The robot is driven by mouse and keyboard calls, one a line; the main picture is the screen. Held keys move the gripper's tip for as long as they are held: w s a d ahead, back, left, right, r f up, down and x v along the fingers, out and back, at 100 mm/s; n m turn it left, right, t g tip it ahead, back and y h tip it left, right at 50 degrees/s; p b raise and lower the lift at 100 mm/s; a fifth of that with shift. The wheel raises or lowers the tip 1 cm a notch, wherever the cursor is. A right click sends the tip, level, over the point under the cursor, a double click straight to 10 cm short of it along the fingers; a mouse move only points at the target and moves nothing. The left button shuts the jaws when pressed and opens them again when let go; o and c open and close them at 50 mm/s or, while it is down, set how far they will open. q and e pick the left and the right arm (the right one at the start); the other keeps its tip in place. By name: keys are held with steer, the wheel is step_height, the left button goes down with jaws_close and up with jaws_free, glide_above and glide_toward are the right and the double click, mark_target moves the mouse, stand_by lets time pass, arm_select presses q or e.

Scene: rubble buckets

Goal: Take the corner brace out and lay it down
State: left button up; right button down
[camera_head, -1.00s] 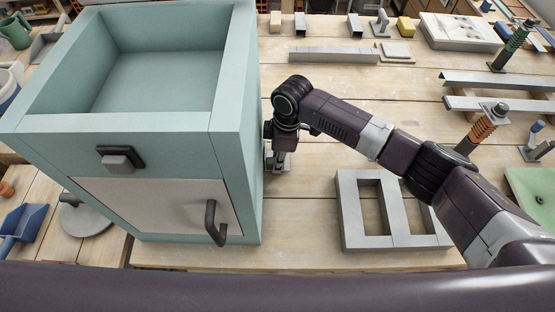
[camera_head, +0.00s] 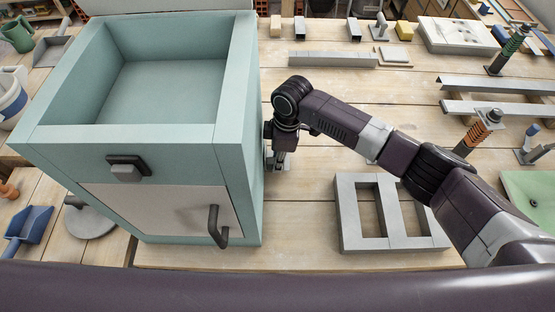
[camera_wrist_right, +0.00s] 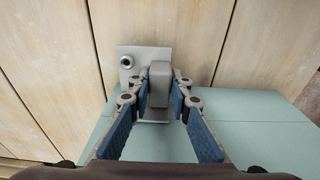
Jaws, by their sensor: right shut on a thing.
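The corner brace (camera_wrist_right: 138,72), a pale grey metal plate with a round hole and an upright grey rib, shows in the right wrist view. My right gripper (camera_wrist_right: 158,95) is shut on the rib, with a blue-padded finger on each side. In the head view, the right gripper (camera_head: 280,160) is low at the right side of the teal cabinet (camera_head: 170,133), and mostly hides the brace. I cannot tell whether the brace touches the table. My left gripper is not in view.
The cabinet has an open, empty-looking top and a closed front door (camera_head: 165,208) with a dark handle. A grey two-opening frame (camera_head: 350,215) lies to the right of the gripper. Metal bars (camera_head: 335,59) and small parts lie farther back. Bare planks show between them.

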arm_select(q)
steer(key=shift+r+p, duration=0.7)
steer(key=shift+p, duration=0.05)
